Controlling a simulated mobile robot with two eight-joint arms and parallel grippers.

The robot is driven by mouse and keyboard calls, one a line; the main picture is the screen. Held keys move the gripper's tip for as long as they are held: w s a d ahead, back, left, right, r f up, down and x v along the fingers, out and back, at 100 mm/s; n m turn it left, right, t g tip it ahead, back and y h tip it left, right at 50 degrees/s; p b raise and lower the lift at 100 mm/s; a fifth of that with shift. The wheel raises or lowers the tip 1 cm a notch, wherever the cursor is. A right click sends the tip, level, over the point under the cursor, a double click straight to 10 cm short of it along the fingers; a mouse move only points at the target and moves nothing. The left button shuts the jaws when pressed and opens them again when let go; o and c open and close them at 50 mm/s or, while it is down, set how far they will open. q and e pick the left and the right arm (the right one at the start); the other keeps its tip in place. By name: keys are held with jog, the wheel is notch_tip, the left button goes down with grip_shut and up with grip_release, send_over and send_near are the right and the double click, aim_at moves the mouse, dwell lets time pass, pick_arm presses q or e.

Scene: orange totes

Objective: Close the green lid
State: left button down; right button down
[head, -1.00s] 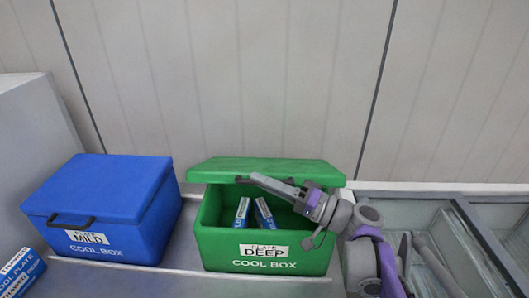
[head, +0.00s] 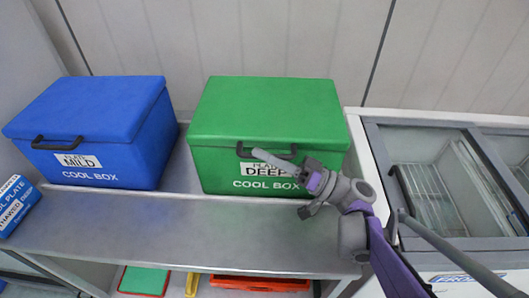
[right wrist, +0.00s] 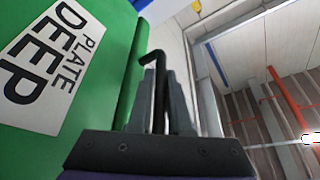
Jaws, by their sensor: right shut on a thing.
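The green cool box (head: 225,165) stands on the metal shelf, and its green lid (head: 265,108) lies flat on top with no gap that I can see. A dark handle (head: 243,151) is on the lid's front edge. My right gripper (head: 262,156) is at the front of the box, shut on the handle. In the right wrist view the dark bent handle (right wrist: 158,75) sits between my right gripper's fingers (right wrist: 163,95), beside the green box front (right wrist: 95,95) with its "PLATE DEEP" label (right wrist: 48,62). The inside of the box is hidden. My left gripper is not in view.
A closed blue cool box (head: 95,140) stands to the left, with a blue plate pack (head: 15,205) beside it. A glass-topped freezer (head: 430,180) is on the right. The metal shelf (head: 190,230) is clear in front. Coloured trays (head: 145,281) lie below.

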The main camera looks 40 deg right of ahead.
jog(key=shift+f, duration=0.25)
jog(key=c, duration=1.2)
grip_release()
jog(key=shift+c, duration=0.2)
jog(key=shift+o, duration=0.6)
jog(key=v, duration=1)
jog(key=shift+s+d+b, duration=0.2)
jog(key=shift+s+b, duration=0.1)
jog(key=shift+f, duration=0.1)
